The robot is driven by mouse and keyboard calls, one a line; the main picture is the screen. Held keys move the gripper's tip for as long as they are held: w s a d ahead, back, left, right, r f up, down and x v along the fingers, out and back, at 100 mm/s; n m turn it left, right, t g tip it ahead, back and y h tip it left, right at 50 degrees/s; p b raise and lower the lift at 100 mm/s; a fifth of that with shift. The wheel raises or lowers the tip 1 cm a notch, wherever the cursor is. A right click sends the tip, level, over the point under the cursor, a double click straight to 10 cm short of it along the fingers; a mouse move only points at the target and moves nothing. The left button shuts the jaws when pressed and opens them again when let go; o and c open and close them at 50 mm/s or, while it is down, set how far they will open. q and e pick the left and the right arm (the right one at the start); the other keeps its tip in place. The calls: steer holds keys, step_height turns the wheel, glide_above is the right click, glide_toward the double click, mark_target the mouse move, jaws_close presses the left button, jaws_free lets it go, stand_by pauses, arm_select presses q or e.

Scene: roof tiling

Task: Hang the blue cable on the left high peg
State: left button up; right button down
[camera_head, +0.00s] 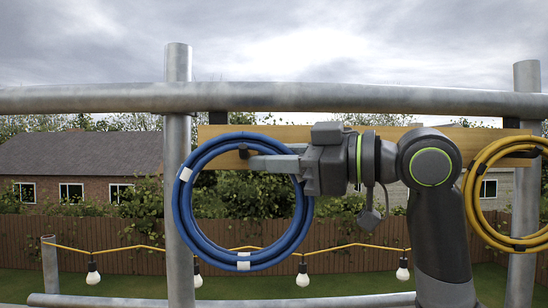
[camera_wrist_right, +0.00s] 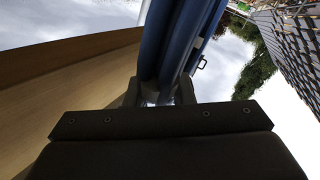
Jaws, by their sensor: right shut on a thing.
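The blue cable (camera_head: 183,215) is a round coil with white ties, upright in front of the wooden board. My right gripper (camera_head: 270,163) is shut on the coil's upper right side, its fingers reaching left across the opening. In the right wrist view the blue cable (camera_wrist_right: 165,45) runs between the fingers (camera_wrist_right: 160,92). A dark peg (camera_head: 243,150) shows inside the coil, just under its top strand. I cannot tell whether the cable rests on it. My left gripper is out of view.
A yellow cable coil (camera_head: 473,200) hangs at the right end of the wooden board (camera_head: 290,133). Scaffold tubes (camera_head: 330,97) frame the board, with an upright post (camera_head: 180,250) behind the coil's left side. Below, a yellow string of light bulbs (camera_head: 302,275) crosses the view.

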steer(key=c, duration=1.3)
jaws_free()
steer(key=shift+d, duration=0.1)
steer(key=shift+o, duration=0.7)
steer(key=shift+s, duration=0.1)
